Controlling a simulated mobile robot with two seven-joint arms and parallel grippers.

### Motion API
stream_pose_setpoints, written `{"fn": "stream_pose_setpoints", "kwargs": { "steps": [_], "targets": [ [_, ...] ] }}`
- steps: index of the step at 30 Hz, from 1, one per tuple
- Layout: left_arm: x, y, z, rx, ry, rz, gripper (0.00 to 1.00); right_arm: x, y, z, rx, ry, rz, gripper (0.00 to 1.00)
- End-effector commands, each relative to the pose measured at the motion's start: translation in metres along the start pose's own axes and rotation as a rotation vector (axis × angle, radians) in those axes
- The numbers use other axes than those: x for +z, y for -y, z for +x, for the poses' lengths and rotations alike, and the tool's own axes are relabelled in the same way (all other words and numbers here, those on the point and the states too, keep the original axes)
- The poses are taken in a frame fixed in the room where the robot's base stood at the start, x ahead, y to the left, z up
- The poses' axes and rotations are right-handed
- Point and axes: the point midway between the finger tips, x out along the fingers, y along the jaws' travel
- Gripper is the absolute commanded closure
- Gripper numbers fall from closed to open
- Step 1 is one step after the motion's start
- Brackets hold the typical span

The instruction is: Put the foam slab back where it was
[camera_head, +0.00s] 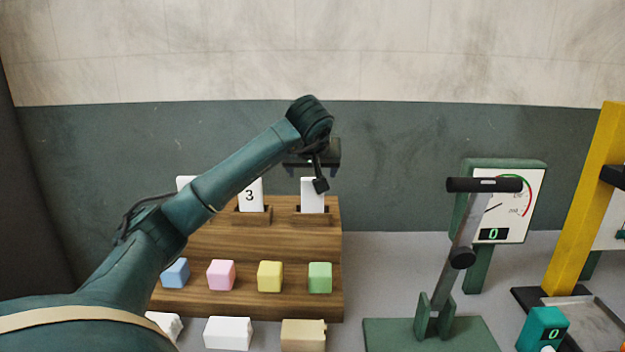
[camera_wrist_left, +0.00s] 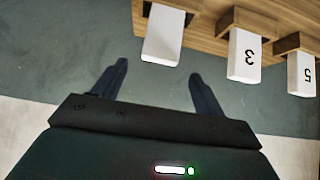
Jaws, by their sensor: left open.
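My left gripper (camera_head: 318,177) is open and empty above the right end of the wooden stand (camera_head: 200,243). The left wrist view shows its two dark fingers (camera_wrist_left: 157,78) apart, with a blank white card (camera_wrist_left: 163,35) beyond their tips, not between them. In the head view this card (camera_head: 312,203) stands upright in the stand's right slot, partly hidden by a finger. White blocks (camera_head: 228,333) and a tan notched block (camera_head: 303,336) lie in front of the stand. I cannot tell which piece is the foam slab. My right gripper is not in view.
A card marked 3 (camera_head: 250,195) and one marked 5 (camera_wrist_left: 303,74) stand in other slots. Blue, pink, yellow and green (camera_head: 320,278) blocks sit on the lower step. A green lever press (camera_head: 430,335) with a dial (camera_head: 515,200) and a yellow-framed press (camera_head: 590,190) stand right.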

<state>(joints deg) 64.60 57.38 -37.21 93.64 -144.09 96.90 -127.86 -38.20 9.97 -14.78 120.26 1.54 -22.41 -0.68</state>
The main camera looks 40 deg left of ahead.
Motion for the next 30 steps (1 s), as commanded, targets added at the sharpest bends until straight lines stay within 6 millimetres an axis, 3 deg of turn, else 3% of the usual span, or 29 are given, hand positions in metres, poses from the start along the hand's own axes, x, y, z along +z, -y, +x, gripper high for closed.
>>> {"fn": "stream_pose_setpoints", "kwargs": {
  "steps": [3, 10, 30],
  "targets": [
    [-0.001, 0.0, -0.025, 0.002, -0.004, -0.001, 0.28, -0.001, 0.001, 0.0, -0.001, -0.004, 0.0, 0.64],
    [0.0, 0.0, -0.051, 0.0, -0.001, -0.001, 0.28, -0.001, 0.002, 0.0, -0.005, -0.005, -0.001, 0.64],
    [0.0, 0.0, -0.055, -0.001, 0.0, -0.001, 0.28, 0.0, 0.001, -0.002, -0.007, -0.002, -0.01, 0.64]
  ]
}}
